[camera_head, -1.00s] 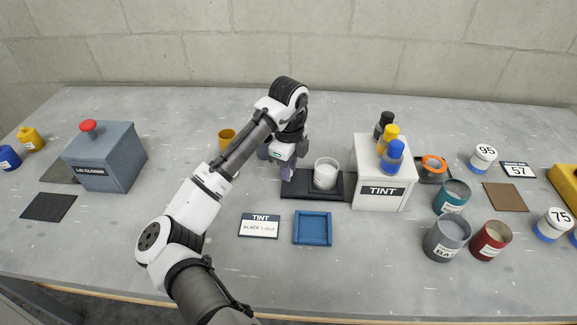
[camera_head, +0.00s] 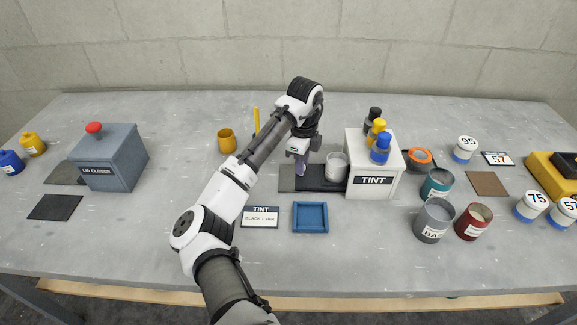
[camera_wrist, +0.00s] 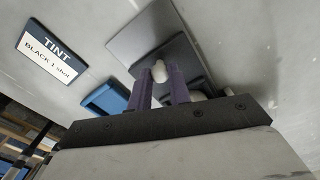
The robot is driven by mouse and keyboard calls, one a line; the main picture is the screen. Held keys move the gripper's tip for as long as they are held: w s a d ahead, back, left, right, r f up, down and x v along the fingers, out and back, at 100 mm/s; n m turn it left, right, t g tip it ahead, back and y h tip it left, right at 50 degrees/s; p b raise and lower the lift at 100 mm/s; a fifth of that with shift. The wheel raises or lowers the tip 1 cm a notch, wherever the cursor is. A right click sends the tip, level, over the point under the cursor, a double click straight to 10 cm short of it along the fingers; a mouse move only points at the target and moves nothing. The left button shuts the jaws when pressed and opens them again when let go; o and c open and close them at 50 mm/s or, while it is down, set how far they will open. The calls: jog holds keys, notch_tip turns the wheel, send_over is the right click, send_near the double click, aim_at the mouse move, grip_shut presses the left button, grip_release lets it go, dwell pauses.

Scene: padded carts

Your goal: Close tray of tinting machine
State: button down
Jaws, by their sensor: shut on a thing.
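The tinting machine (camera_head: 373,184) is a white box labelled TINT with several bottles on top. Its black tray (camera_head: 318,185) sticks out from the left side. A white can (camera_head: 337,166) stands upright on the tray, close against the machine. My gripper (camera_head: 299,170) is at the tray's left end. In the wrist view my purple fingers (camera_wrist: 158,82) are shut on a small white knob (camera_wrist: 158,70), which appears to be the tray's handle. The tray's dark surface (camera_wrist: 185,58) is partly hidden behind the fingers there.
A blue square tray (camera_head: 310,230) and a TINT BLACK card (camera_head: 261,217) lie in front. The grey lid closer (camera_head: 113,165) stands left. Open cans, including a grey one (camera_head: 434,221), stand right of the machine.

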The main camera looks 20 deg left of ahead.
aim_at(315, 175)
jog(key=d, duration=0.1)
jog(key=w+d, duration=0.1)
jog(key=d, duration=0.1)
jog(key=shift+r, duration=0.2)
jog(key=shift+w+d, duration=0.15)
jog(key=shift+d, duration=0.25)
jog(key=c, duration=1.3)
grip_release()
jog(key=shift+f, duration=0.15)
notch_tip(315, 175, up, 14)
jog(key=shift+f, duration=0.1)
